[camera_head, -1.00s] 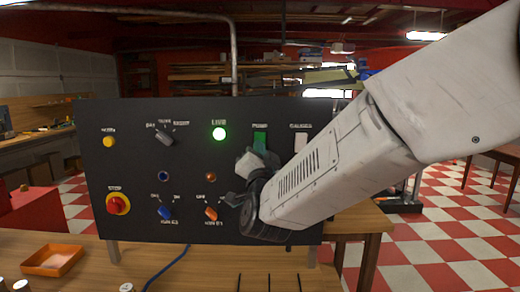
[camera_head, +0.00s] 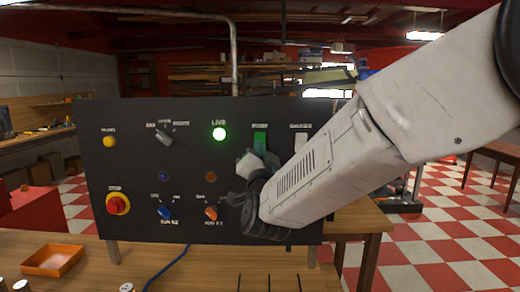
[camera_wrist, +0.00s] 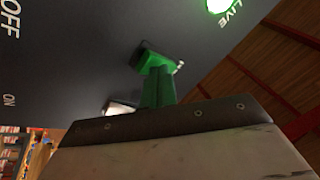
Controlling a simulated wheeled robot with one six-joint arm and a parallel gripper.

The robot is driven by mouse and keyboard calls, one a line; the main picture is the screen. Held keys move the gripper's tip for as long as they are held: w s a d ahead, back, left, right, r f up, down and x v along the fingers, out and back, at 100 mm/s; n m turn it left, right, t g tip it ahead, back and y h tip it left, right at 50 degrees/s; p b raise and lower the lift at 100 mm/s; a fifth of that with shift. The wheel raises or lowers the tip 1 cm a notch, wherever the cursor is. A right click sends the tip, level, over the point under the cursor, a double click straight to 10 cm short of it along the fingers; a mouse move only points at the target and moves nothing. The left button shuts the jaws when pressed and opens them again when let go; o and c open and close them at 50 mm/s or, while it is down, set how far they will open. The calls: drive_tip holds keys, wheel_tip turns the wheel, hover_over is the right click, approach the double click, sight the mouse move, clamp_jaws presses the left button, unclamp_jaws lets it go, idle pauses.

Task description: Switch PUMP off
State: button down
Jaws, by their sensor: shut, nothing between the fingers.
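The PUMP switch (camera_head: 260,139) is a green rocker in the upper right part of the black panel, under its label. My gripper (camera_head: 252,163) is at its lower end, close in front of the panel, and partly covers it. In the wrist view the green rocker (camera_wrist: 157,58) sits in a dark frame. My gripper's narrow fingers (camera_wrist: 157,90) are together and point at it, looking green there. They overlap the rocker in that view, so I cannot tell whether they touch it. Which way the rocker is tipped is not clear.
The black panel (camera_head: 130,150) carries a lit green LIVE lamp (camera_head: 219,134), a white GAUGES switch (camera_head: 301,143) right of PUMP, several knobs and a red STOP button (camera_head: 118,204). An orange tray (camera_head: 52,260) lies on the wooden bench at the front left.

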drive_tip(key=shift+w+f, duration=0.1)
drive_tip(key=shift+w, duration=0.1)
idle(0.5)
drive_tip(key=shift+s+r, duration=0.35)
drive_tip(key=shift+s, duration=0.45)
drive_tip(key=s, duration=0.1)
drive_tip(key=s+r, duration=0.1)
drive_tip(key=s, duration=0.1)
drive_tip(key=s+r, duration=0.1)
drive_tip(key=shift+s+a, duration=0.1)
drive_tip(key=shift+s, duration=0.2)
